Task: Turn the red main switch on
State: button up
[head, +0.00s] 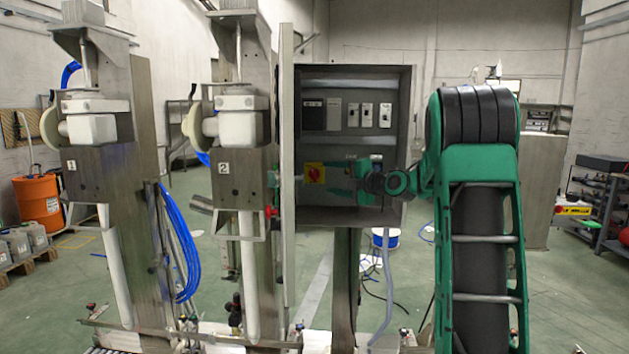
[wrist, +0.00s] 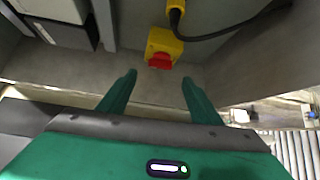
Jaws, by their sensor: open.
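The red main switch (head: 314,174) is a red knob on a yellow plate, low inside the open grey cabinet (head: 405,120). In the wrist view the red switch (wrist: 160,61) sits on its yellow housing (wrist: 165,42), straight beyond the gap between my fingers. My gripper (wrist: 158,80) is open and empty, one green finger to each side of the switch's line and apart from it. In the head view my gripper (head: 335,178) reaches into the cabinet from the right, near the switch. The exact turn position of the knob is too small to tell.
A black cable (wrist: 235,30) with a yellow plug runs beside the switch. Several breakers (head: 367,115) line the cabinet above. The open cabinet door (head: 287,170) stands edge-on at the left. Two filling columns, with blue hoses (head: 180,245), stand further left.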

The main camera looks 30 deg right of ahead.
aim_at(314, 176)
jog(key=x, duration=0.8)
jog(key=c, duration=1.1)
